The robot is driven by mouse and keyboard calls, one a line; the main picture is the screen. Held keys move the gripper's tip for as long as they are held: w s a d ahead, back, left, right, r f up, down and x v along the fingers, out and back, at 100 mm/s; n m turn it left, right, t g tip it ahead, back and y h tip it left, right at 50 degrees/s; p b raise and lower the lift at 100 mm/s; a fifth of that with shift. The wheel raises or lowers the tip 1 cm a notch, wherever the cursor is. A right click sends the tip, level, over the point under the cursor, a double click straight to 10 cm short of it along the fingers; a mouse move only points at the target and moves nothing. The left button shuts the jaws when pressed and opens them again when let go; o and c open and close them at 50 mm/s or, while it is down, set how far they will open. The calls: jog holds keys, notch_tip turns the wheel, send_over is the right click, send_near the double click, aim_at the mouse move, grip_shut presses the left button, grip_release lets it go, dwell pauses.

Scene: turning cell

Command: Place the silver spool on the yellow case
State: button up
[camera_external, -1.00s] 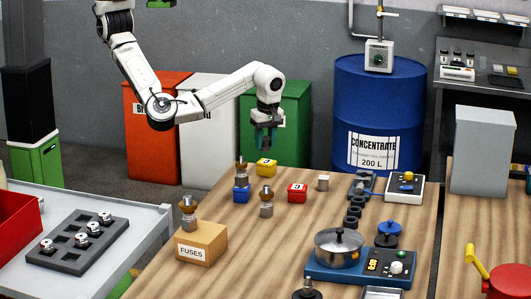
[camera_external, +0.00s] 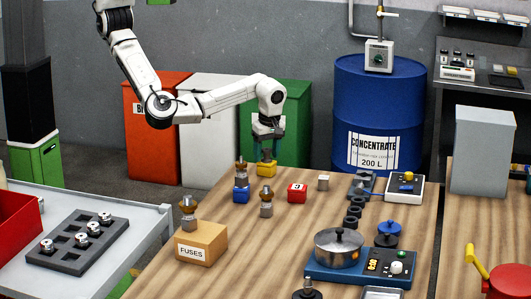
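The yellow case (camera_external: 266,169) sits near the far edge of the wooden table. My gripper (camera_external: 267,152) is pointed down right over it. A small brownish-grey part shows between the fingertips and the case top; it is too small to tell whether the fingers grip it. Similar grey pieces with brown tops stand upright: one on the blue case (camera_external: 241,195), one bare on the table (camera_external: 266,203), and one on the box marked FUSES (camera_external: 201,243). I cannot tell for sure which piece is the silver spool.
A red case (camera_external: 297,193) and a small silver block (camera_external: 323,182) stand right of the yellow case. Several dark rings, a blue hot plate (camera_external: 320,275) with a pot (camera_external: 338,250), and a control box (camera_external: 404,188) fill the right side. A grey rack (camera_external: 70,260) lies at left.

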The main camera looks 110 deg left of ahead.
aim_at(270, 151)
notch_tip(270, 151, up, 12)
jog(key=w+d+b, duration=0.1)
jog(key=b, duration=0.1)
jog(key=shift+w+d, duration=0.15)
dwell(0.5)
